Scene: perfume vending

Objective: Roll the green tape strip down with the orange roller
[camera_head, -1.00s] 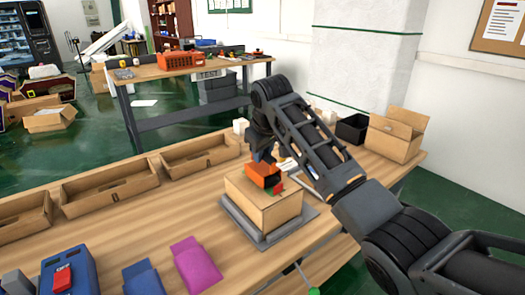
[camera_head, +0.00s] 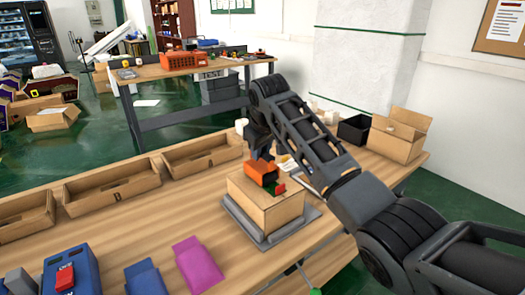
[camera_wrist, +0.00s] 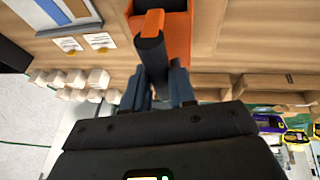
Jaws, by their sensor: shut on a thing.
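The orange roller (camera_head: 262,172) is on top of a closed cardboard box (camera_head: 262,200), near its far side. The green tape strip (camera_head: 272,190) shows on the box top beside the roller, partly hidden by it. My gripper (camera_head: 262,152) is above the roller and shut on its handle. In the wrist view my gripper's fingers (camera_wrist: 158,88) close around the dark handle, and the orange roller body (camera_wrist: 178,35) is beyond them. Whether the roller presses on the tape cannot be told.
The box stands on a grey plate (camera_head: 247,232) on the wooden table. Empty cardboard trays (camera_head: 112,190) line the far left edge. An open carton (camera_head: 397,135) and a black bin (camera_head: 353,130) stand at right. Blue (camera_head: 145,278) and magenta (camera_head: 198,262) items lie in front.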

